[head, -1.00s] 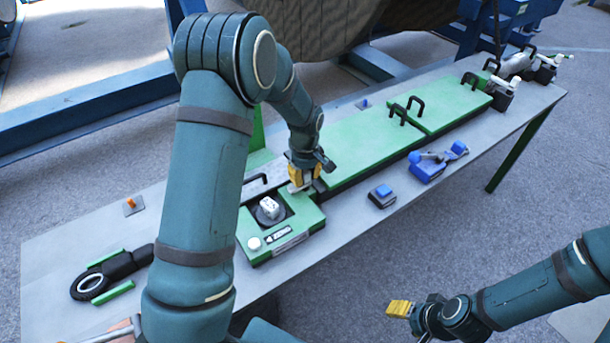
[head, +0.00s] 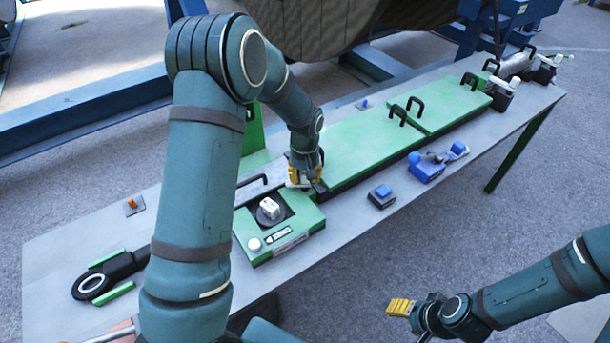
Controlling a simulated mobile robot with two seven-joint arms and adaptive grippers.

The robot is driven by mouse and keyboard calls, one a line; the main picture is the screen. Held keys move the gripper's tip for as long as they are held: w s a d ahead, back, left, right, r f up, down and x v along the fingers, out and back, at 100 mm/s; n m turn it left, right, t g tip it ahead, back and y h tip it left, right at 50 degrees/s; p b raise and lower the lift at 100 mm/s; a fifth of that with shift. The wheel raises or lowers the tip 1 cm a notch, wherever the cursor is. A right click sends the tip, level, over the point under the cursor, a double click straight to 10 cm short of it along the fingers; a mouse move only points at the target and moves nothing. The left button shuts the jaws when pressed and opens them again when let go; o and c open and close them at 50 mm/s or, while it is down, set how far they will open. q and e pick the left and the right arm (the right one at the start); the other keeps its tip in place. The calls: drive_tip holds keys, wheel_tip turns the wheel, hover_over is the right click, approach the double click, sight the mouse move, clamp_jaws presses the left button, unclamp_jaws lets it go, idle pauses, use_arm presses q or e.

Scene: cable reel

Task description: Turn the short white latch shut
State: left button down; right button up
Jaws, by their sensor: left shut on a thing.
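The short white latch (head: 292,183) shows only as a small pale piece at the back right corner of the green box; my gripper hides most of it. My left gripper (head: 305,180) comes down from above and is shut on this latch, its yellow finger pads around it. The latch's exact angle cannot be made out. My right gripper (head: 400,307), with yellow pads, is off the table's front edge at lower right, away from the latch; its opening is not clear.
The green box (head: 308,220) carries a white knob (head: 269,207) on a black disc. Green covers (head: 370,145) with black handles run to the right. A blue button box (head: 382,196) and blue clamp (head: 428,170) stand in front. White-handled fittings (head: 505,85) are at the far end.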

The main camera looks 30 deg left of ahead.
use_arm(q)
drive_tip(key=m, duration=0.5)
drive_tip(key=shift+s+f+m, duration=0.1)
drive_tip(key=shift+m, duration=0.2)
drive_tip(key=m+p, duration=0.1)
drive_tip(key=m, duration=0.4)
drive_tip(key=shift+m, duration=0.4)
drive_tip(key=c, duration=0.7)
unclamp_jaws()
wheel_tip(320, 180, up, 12)
drive_tip(key=shift+r, duration=0.1)
